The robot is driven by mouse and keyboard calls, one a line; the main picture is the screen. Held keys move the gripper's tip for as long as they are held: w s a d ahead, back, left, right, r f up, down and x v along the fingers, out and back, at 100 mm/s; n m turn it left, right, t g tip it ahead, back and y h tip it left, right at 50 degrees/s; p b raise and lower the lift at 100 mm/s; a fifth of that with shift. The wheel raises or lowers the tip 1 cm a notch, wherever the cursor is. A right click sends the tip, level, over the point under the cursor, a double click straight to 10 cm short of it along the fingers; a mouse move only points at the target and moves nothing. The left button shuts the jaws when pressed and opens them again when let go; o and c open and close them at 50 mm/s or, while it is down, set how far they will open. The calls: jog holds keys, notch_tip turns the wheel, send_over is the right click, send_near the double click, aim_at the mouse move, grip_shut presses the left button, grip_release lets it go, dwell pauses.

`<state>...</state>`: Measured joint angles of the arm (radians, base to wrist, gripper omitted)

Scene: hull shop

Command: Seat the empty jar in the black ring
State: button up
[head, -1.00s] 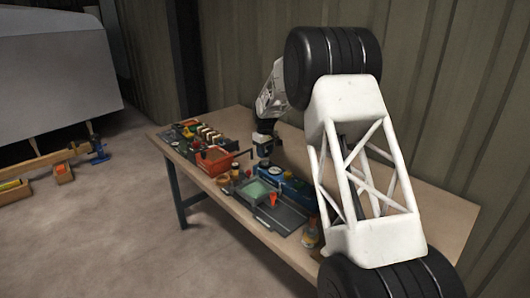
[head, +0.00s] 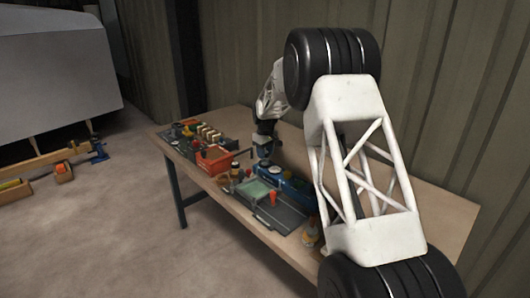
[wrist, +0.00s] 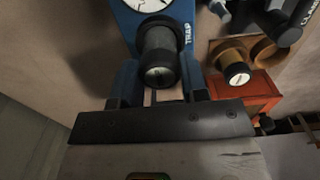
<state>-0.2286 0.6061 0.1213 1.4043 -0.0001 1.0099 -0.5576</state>
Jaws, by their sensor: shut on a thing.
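My gripper (wrist: 162,92) is shut on a dark, see-through cylinder (wrist: 160,58), which looks like the jar; one finger lies on each side. The head view shows my gripper (head: 265,150) low over the bench, beside the blue unit (head: 298,190). In the wrist view the blue unit (wrist: 188,62), marked TRAP and with a white dial, lies just behind the jar. The jar overlaps it in the picture. I cannot make out the black ring as a separate part, nor whether the jar touches it.
The bench's right end is bare.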

jog(key=shift+f, duration=0.25)
jog(key=o, duration=0.6)
jog(key=shift+r, duration=0.1)
jog(key=shift+r, duration=5.4)
